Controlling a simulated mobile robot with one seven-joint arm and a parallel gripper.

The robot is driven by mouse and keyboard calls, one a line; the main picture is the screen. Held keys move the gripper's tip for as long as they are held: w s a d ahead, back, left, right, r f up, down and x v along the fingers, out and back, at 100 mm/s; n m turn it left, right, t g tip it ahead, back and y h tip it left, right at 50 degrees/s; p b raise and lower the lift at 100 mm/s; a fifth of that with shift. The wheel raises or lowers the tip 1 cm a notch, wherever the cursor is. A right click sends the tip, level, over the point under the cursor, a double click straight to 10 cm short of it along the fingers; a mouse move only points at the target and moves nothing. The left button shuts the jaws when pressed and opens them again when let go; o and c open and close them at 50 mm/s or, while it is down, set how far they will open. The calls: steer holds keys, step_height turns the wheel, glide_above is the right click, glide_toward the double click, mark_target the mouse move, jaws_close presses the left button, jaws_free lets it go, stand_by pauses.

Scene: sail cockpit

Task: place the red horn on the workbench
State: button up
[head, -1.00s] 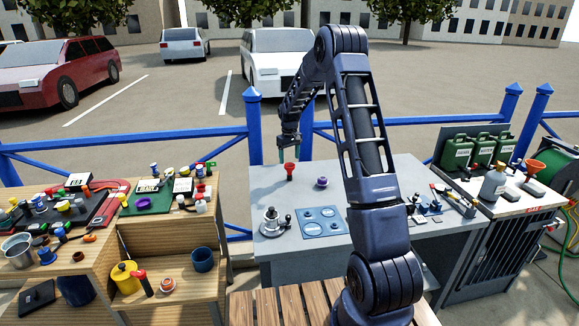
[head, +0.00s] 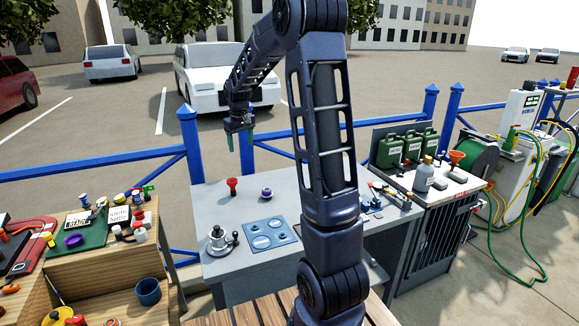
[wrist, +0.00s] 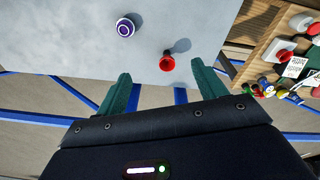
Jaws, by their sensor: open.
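The red horn (head: 232,185) stands on the grey workbench (head: 300,205), near its back left part. In the wrist view the red horn (wrist: 167,61) lies ahead of and between the two fingers, apart from them. My gripper (head: 239,142) is open and empty, raised above the back edge of the workbench. Its two green fingers (wrist: 158,90) are spread wide in the wrist view. Nothing hides the horn.
A purple-and-white round thing (head: 266,193) stands right of the horn. A silver pot-like device (head: 219,240) and a blue panel (head: 268,234) sit in front. A wooden bench with many small items (head: 110,230) is at left. A blue rail (head: 275,135) runs behind.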

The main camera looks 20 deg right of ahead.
steer(key=s+d+r+m+t, duration=0.15)
steer(key=s+r, duration=0.25)
steer(key=s, duration=1)
steer(key=s+d+r+m+t, duration=0.1)
steer(key=s+d+r, duration=0.3)
steer(key=s, duration=0.9)
steer(key=s+f+m, duration=0.1)
steer(key=s+f, duration=0.1)
steer(key=s, duration=0.8)
steer(key=shift+s+t, duration=0.35)
steer(key=shift+s, duration=0.05)
